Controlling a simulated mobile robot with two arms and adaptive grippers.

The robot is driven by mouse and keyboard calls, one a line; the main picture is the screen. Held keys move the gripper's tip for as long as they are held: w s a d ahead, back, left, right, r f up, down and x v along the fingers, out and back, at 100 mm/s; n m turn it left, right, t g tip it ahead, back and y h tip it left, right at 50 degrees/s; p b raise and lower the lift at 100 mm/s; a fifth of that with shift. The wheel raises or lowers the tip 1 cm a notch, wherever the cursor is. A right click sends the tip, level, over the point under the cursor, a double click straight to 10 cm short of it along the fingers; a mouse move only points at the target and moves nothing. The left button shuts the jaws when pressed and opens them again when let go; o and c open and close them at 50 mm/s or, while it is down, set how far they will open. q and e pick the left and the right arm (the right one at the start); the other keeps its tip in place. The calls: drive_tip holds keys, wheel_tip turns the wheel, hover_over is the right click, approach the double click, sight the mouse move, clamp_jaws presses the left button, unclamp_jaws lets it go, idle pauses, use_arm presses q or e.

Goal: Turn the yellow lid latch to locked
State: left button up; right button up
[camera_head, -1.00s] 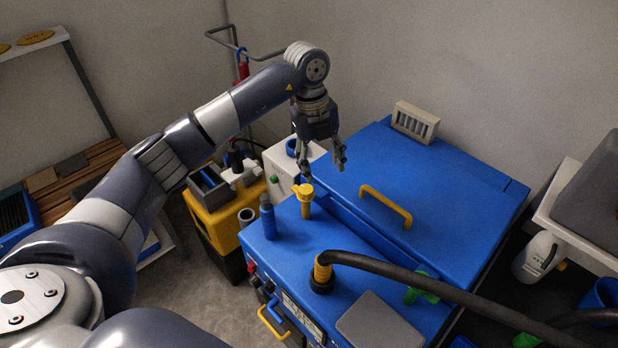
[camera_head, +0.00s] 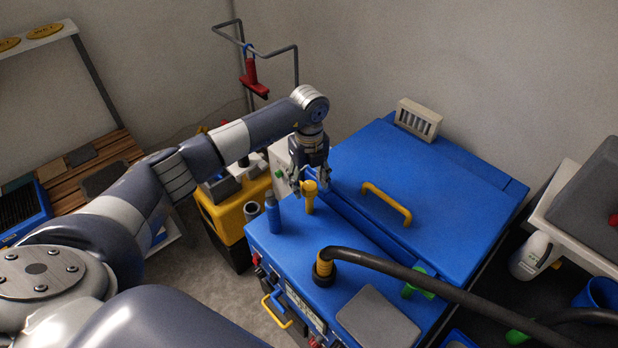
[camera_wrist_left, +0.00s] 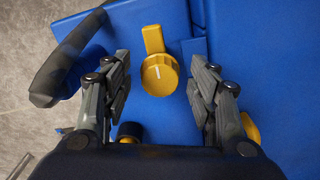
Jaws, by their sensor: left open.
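The yellow lid latch (camera_head: 310,190) is a round knob with a flat tab, standing on the blue machine (camera_head: 290,237) beside its lid (camera_head: 400,170). In the left wrist view the latch (camera_wrist_left: 159,73) shows from above, its tab toward the top and a pale line on the knob. My left gripper (camera_head: 312,190) is at the latch, pointing down. In the left wrist view my left gripper (camera_wrist_left: 164,100) is open, one finger on each side of the knob, with a gap on both sides. Its height relative to the knob is hard to tell. My right gripper is not in view.
A blue cylinder (camera_head: 272,213) stands just left of the latch. A black hose (camera_head: 420,283) with a yellow collar rises from the machine in front. A yellow handle (camera_head: 388,203) is on the lid. A green handle (camera_head: 419,283) and grey pad (camera_head: 378,319) lie nearer.

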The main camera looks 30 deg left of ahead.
use_arm(q)
drive_tip(key=shift+c, duration=0.3)
drive_tip(key=c, duration=1)
drive_tip(key=shift+f, duration=0.1)
